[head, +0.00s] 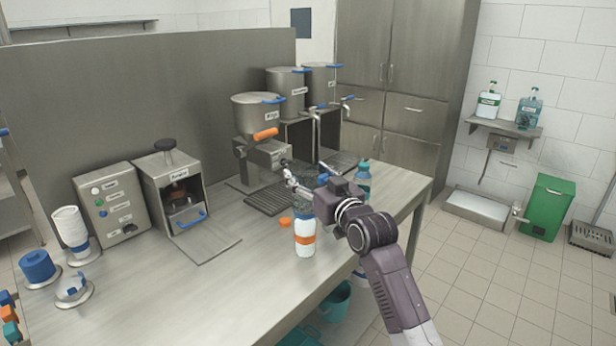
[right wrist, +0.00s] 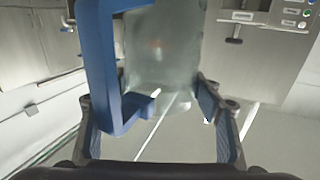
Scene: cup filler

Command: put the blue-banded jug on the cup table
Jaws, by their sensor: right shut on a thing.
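My right gripper (head: 306,190) is over the steel table, near its right part. In the right wrist view my gripper (right wrist: 147,90) has its fingers on both sides of a translucent jug (right wrist: 165,52) with a blue handle (right wrist: 100,65). It is shut on this jug. A white jug with an orange band (head: 304,243) stands on the table just below my gripper. I cannot pick out a separate cup table. My left gripper is not in view.
A teal bottle (head: 363,180) stands right of my gripper. The table's front middle is clear.

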